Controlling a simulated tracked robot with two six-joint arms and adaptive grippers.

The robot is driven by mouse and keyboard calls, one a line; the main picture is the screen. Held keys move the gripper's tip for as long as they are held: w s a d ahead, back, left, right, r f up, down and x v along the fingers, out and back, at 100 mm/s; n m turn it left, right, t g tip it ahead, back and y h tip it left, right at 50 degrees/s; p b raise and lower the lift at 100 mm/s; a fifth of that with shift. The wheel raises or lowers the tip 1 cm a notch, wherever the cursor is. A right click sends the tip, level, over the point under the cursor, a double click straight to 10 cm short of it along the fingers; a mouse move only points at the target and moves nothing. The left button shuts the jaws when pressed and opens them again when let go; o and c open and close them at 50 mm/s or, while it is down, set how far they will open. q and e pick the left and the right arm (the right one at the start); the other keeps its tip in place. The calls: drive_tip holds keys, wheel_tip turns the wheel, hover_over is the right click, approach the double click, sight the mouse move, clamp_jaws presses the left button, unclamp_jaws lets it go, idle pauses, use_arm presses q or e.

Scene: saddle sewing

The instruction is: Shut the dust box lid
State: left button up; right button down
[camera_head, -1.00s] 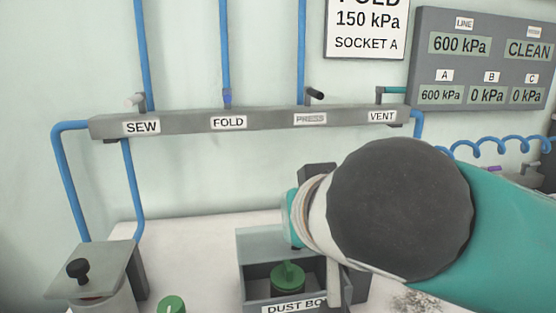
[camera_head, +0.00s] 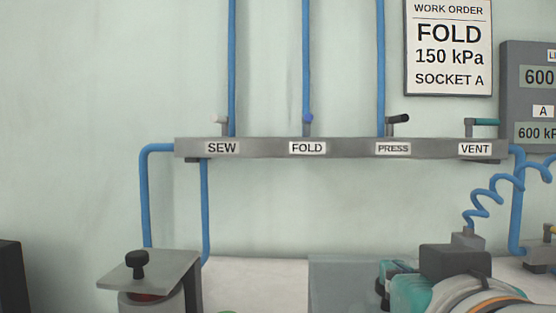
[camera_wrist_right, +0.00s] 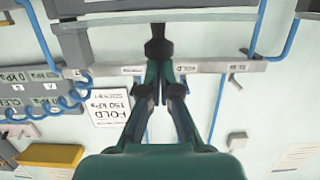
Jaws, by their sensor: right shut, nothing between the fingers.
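The dust box lid (camera_head: 340,282) shows in the head view as a flat grey panel at the bottom edge, right of middle. No opening shows in the visible part; the box's front and label are below the frame, so I cannot tell whether it is fully shut. My right gripper (camera_head: 388,284) is at the panel's right side, partly hidden by its own wrist; contact is unclear. My left gripper is not in view.
A canister with a grey plate and black knob (camera_head: 137,265) stands at the left. A valve rail (camera_head: 340,148) with handles and blue hoses runs along the wall behind. A coiled blue hose (camera_head: 490,195) hangs at the right.

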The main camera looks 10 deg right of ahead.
drive_tip(key=shift+s+f, duration=0.1)
drive_tip(key=shift+f, duration=0.15)
